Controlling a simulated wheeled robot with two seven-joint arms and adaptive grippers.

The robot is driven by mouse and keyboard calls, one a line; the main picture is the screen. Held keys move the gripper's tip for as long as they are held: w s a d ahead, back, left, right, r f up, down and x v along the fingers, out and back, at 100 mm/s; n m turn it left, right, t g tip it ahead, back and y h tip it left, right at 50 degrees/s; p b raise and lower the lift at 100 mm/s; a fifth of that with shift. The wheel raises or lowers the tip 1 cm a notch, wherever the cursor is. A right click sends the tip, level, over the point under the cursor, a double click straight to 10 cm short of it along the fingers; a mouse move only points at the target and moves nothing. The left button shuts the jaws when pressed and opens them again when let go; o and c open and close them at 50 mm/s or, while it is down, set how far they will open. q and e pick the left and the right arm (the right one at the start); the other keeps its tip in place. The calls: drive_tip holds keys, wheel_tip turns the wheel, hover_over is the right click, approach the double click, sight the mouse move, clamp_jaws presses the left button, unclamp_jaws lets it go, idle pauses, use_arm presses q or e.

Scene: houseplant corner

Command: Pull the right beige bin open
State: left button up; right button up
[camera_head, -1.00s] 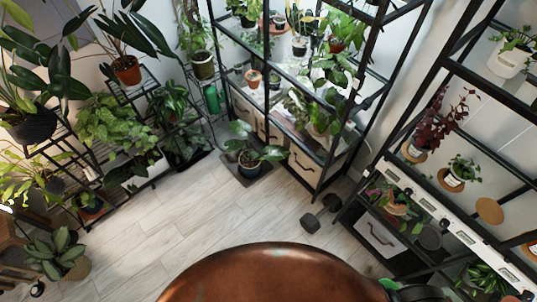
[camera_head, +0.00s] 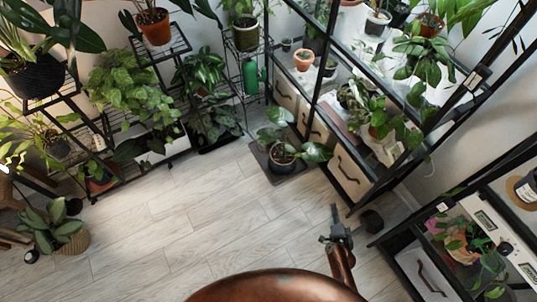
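The right beige bin (camera_head: 347,172) sits in the bottom of the black glass shelf unit, its front facing the open floor. A dark curved handle (camera_head: 345,170) is on its front. It looks pushed in, level with the frame. Two more beige bins, a middle one (camera_head: 318,131) and a left one (camera_head: 285,95), are partly hidden by a potted plant. My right gripper (camera_head: 333,222) points up the picture, in front of and below the right bin, apart from its handle. Nothing shows in it; its finger opening is unclear. My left gripper is out of view.
A potted plant on a dark mat (camera_head: 287,178) stands left of the right bin. A small dark object (camera_head: 371,220) is on the floor right of my gripper. Another rack with a pale bin (camera_head: 420,275) is at lower right. The pale wooden floor (camera_head: 190,215) is clear.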

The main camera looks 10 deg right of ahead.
sight(343, 171)
use_arm(q)
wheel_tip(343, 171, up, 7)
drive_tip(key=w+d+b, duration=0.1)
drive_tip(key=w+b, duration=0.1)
drive_tip(key=b, duration=0.4)
use_arm(e)
drive_tip(key=w+d+r+m+h, duration=0.1)
drive_tip(key=w+d+m, duration=0.1)
drive_tip(key=w, duration=0.3)
drive_tip(key=w+d+r+m+t+h+b, duration=0.1)
drive_tip(key=w+d+r+m, duration=0.1)
drive_tip(key=w, duration=0.4)
drive_tip(key=w+d+r+m+t+h+b, duration=0.1)
drive_tip(key=w+d+m+h, duration=0.1)
drive_tip(key=w, duration=0.4)
drive_tip(key=shift+d+r+m, duration=0.25)
drive_tip(key=shift+d+m, duration=0.35)
drive_tip(key=shift+m, duration=0.7)
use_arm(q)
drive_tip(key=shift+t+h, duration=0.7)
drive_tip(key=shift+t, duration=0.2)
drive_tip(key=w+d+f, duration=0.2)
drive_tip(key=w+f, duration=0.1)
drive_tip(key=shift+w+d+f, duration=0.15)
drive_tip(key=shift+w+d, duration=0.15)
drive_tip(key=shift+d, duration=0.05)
use_arm(e)
drive_tip(key=shift+w+d, duration=0.1)
drive_tip(key=shift+w, duration=0.2)
drive_tip(key=shift+c, duration=0.3)
